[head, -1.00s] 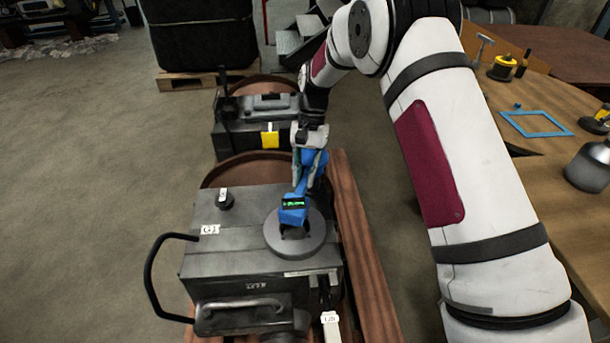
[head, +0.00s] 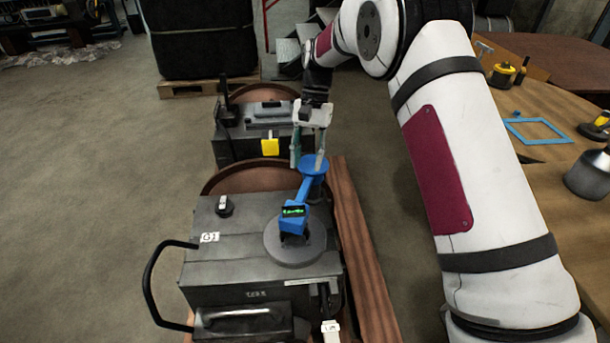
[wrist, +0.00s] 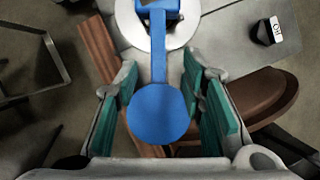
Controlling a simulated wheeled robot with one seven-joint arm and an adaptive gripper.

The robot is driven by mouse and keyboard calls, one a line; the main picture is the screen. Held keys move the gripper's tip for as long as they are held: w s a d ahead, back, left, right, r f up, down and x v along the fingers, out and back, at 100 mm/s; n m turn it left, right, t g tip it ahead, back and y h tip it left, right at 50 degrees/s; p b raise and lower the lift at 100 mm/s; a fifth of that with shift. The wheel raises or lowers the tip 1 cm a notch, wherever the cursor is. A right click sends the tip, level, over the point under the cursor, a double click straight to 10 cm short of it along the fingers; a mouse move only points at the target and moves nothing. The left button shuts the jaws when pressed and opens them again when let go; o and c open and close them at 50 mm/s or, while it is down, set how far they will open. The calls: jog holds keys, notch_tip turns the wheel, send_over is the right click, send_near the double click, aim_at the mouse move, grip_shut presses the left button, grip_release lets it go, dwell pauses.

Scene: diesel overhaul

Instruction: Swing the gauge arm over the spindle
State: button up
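The blue gauge arm (head: 305,191) reaches from its round blue end near my gripper to a gauge head (head: 293,211) with a green-lit display. The gauge head is over the round grey disc (head: 318,243) on top of the near grey machine; any spindle there is hidden. In the wrist view the gauge arm's round blue end (wrist: 158,113) lies between the green finger pads, with gaps on both sides. My gripper (head: 309,160) is open, just above and behind the round end. It also shows in the wrist view (wrist: 160,112).
The near grey machine (head: 215,260) has a black knob (head: 224,206), a label and a black hose loop at its left. A second machine with a yellow tag (head: 270,146) stands behind. A wooden workbench (head: 540,165) is at the right. The floor at left is clear.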

jog(key=v, duration=0.5)
jog(key=shift+r, duration=0.1)
